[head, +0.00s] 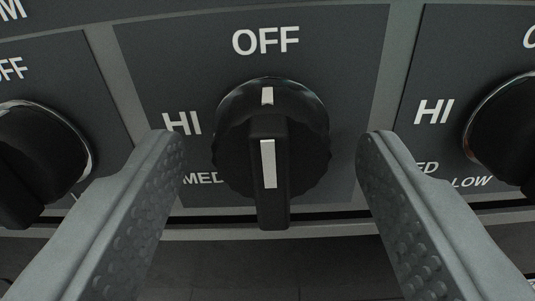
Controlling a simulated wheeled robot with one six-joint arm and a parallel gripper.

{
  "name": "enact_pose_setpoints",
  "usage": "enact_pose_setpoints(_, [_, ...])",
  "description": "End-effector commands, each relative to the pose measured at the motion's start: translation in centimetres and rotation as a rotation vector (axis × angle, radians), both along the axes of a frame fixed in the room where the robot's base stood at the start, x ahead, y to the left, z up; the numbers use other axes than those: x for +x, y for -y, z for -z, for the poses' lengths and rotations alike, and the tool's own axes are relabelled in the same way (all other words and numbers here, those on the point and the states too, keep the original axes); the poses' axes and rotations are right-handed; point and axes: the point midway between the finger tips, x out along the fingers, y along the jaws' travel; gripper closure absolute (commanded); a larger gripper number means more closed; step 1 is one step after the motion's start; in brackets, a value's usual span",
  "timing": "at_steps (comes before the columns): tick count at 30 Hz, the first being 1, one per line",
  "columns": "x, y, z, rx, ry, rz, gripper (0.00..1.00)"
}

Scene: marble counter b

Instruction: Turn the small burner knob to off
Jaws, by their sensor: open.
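A black round burner knob (272,150) with a raised grip bar is in the middle of the head view. Its white marks line up vertically and point up at the OFF label (266,40). No label in view says which burner this knob serves. My gripper (270,145) is open, with one grey textured finger on each side of the knob. Gaps show between both fingers and the knob, so neither appears to touch it. HI is printed left of the knob, and MED is partly hidden by the left finger.
Another black knob (30,160) stands at the left edge and one (508,135) at the right edge, both cut off and close outside my fingers. The dark panel (345,40) lies behind, with a pale strip and dark surface below.

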Motion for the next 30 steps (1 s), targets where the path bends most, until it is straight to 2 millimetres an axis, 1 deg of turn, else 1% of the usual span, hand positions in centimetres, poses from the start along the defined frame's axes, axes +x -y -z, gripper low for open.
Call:
enact_pose_setpoints(4, [0.0,0.0,0.0,-0.062,-0.005,0.000,0.42])
enact_pose_setpoints(11, [0.0,0.0,0.0,-0.066,-0.005,0.000,0.42])
enact_pose_setpoints(14, [-0.3,-0.1,0.0,-0.065,-0.005,-0.001,0.42])
enact_pose_setpoints(30, [-4.6,-0.4,0.0,-0.065,-0.005,-0.002,0.42])
